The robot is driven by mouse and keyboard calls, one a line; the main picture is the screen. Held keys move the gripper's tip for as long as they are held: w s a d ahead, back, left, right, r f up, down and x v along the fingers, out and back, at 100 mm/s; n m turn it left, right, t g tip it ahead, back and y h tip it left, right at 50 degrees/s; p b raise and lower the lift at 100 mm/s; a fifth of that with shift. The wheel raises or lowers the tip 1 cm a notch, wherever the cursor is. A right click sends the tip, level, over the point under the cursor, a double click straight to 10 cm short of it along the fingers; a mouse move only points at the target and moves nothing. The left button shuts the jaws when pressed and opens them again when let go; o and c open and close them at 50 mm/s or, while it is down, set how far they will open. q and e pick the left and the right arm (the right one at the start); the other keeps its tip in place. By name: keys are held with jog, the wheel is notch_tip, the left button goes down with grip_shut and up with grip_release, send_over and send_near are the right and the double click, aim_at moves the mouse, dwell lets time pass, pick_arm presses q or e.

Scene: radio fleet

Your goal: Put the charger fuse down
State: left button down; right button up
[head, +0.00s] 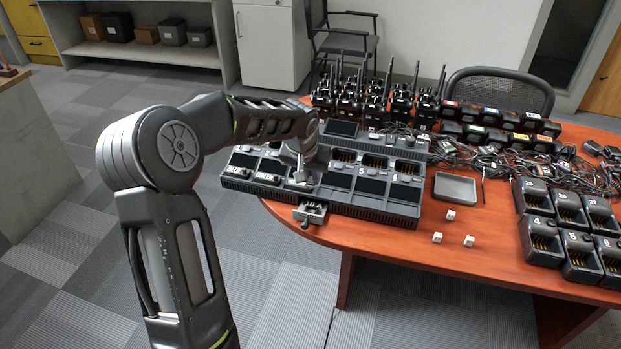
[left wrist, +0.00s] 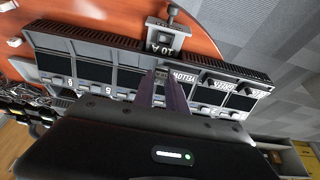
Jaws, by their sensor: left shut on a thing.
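My left gripper (head: 304,176) points down over the left front part of the long grey charger (head: 377,208). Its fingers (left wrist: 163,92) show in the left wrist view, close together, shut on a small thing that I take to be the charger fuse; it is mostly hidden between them. A grey block marked 10 A (head: 311,212) sits at the charger's front edge, near the table rim, and also shows in the left wrist view (left wrist: 164,39), just beyond the fingertips. I cannot tell whether the held thing touches the charger. My right gripper is out of view.
A shallow grey tray (head: 455,187) and a pen lie right of the charger, with three small white cubes (head: 437,238) in front. Upright radios, tangled cables (head: 487,156) and numbered single chargers (head: 541,240) fill the back and right. Bare tabletop (head: 400,255) lies in front.

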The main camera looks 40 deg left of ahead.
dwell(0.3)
pick_arm(q)
jog(key=s+d+m, duration=0.1)
jog(key=d+m, duration=0.1)
jog(key=d, duration=0.9)
jog(key=s+d+f+m+h, duration=0.1)
jog(key=s+d, duration=0.1)
jog(key=d, duration=1)
jog(key=shift+s+m, duration=0.3)
jog(key=shift+m, duration=0.1)
jog(key=shift+d, duration=0.1)
